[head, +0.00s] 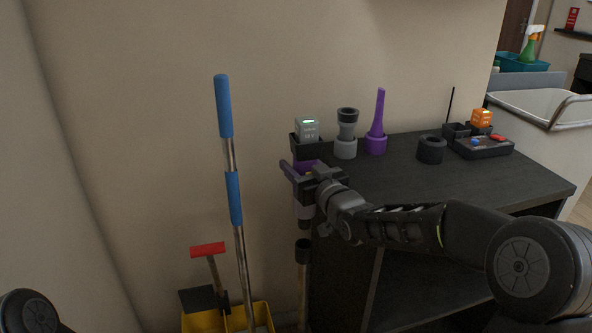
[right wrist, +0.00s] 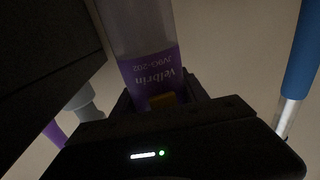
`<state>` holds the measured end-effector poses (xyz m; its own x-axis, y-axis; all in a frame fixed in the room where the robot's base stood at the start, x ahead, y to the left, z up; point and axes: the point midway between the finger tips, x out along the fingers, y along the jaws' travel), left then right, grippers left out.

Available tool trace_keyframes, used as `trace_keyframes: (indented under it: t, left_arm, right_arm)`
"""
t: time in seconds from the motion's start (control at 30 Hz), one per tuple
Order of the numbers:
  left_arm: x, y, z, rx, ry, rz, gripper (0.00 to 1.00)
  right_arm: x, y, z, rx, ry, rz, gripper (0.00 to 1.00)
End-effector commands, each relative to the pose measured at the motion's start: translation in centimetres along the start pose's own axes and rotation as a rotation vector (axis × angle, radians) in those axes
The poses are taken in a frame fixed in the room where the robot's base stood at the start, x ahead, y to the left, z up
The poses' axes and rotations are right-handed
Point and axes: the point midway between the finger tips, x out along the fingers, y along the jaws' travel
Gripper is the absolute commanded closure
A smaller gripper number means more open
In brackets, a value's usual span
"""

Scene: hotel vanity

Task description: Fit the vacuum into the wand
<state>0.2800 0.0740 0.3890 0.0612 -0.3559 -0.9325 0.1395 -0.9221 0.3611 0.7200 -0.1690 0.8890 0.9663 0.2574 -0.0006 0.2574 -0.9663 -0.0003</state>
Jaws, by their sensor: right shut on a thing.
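The vacuum (head: 305,165) is a handheld unit with a purple band, a grey battery with a green light on top, and a narrow dark lower end. My right gripper (head: 310,180) is shut around its body and holds it upright off the cabinet's left edge. The purple label band of the vacuum (right wrist: 150,85) also shows between the jaws in the right wrist view. The wand (head: 303,252) stands upright below, its black top just under the vacuum's lower end. They look apart by a small gap; exact alignment is unclear. My left gripper is out of view.
The dark cabinet (head: 400,185) holds a grey nozzle (head: 346,135), a purple crevice tool (head: 377,125), a black ring (head: 431,150) and a dark tray (head: 485,149). A blue-handled mop (head: 234,198) and a red-handled tool (head: 208,250) stand left in a yellow bucket (head: 262,316).

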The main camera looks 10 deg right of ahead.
Motion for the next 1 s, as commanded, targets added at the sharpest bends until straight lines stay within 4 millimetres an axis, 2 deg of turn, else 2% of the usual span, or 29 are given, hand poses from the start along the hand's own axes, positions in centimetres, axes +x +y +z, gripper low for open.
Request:
trace_keyframes:
  t: [0.43,1.0]
  left_arm:
    - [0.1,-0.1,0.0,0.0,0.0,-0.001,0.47]
    - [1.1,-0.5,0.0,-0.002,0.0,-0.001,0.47]
  right_arm:
    - [0.0,-0.1,0.1,-0.001,0.006,0.0,1.0]
    - [0.0,-0.1,3.3,0.0,0.006,-0.001,1.0]
